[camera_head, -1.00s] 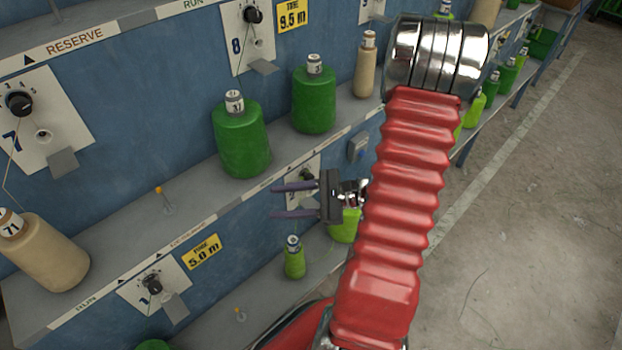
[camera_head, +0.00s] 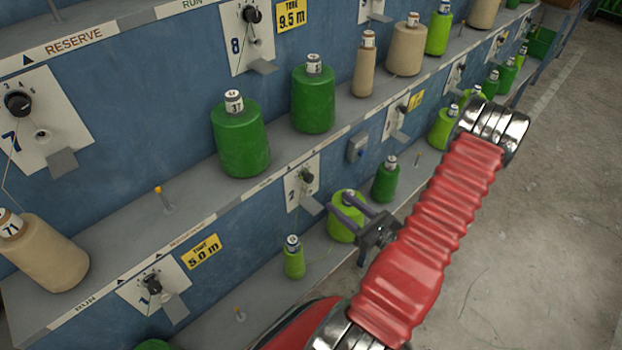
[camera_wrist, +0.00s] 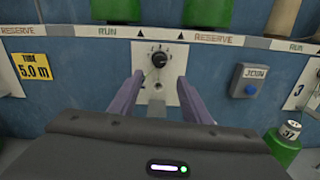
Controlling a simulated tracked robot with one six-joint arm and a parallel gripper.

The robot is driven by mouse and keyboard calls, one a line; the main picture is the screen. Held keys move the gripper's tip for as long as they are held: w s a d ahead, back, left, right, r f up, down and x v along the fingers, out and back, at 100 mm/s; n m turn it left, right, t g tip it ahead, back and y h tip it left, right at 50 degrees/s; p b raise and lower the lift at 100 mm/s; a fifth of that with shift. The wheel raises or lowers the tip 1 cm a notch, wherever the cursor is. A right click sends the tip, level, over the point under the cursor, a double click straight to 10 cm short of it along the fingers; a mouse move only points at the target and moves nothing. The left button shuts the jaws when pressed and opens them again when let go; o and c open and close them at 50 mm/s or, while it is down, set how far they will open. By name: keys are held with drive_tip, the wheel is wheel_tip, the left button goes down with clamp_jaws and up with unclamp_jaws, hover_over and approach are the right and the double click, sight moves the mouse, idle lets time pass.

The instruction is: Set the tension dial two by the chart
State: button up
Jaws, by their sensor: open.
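Tension dial two is a black knob (camera_head: 307,175) on a white plate (camera_head: 293,195) marked 2, on the blue lower panel. In the wrist view the dial (camera_wrist: 159,59) sits on its plate (camera_wrist: 171,75), between and beyond my two fingers. My gripper (camera_head: 340,206) is open and empty, its purple fingers pointing toward the plate, apart from the dial. It also shows in the wrist view (camera_wrist: 158,88). The dial's exact setting is too small to read. No chart is clearly in view; a yellow "TUBE 5.0 m" tag (camera_head: 202,251) is left of the plate.
A lime cone (camera_head: 346,226) stands close beneath my fingers, with a small lime cone (camera_head: 294,262) left of it and a dark green cone (camera_head: 386,182) right. A blue JOIN button box (camera_wrist: 249,80) is right of the dial. Dial one (camera_head: 153,284) is lower left.

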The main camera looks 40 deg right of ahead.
sight(312, 180)
drive_tip(key=shift+w, duration=0.1)
drive_tip(key=shift+w+a, duration=0.2)
drive_tip(key=shift+w, duration=6.65)
drive_tip(key=shift+c, duration=0.4)
drive_tip(key=c, duration=0.9)
drive_tip(key=shift+d, duration=0.2)
drive_tip(key=shift+c, duration=0.3)
drive_tip(key=shift+a, duration=0.1)
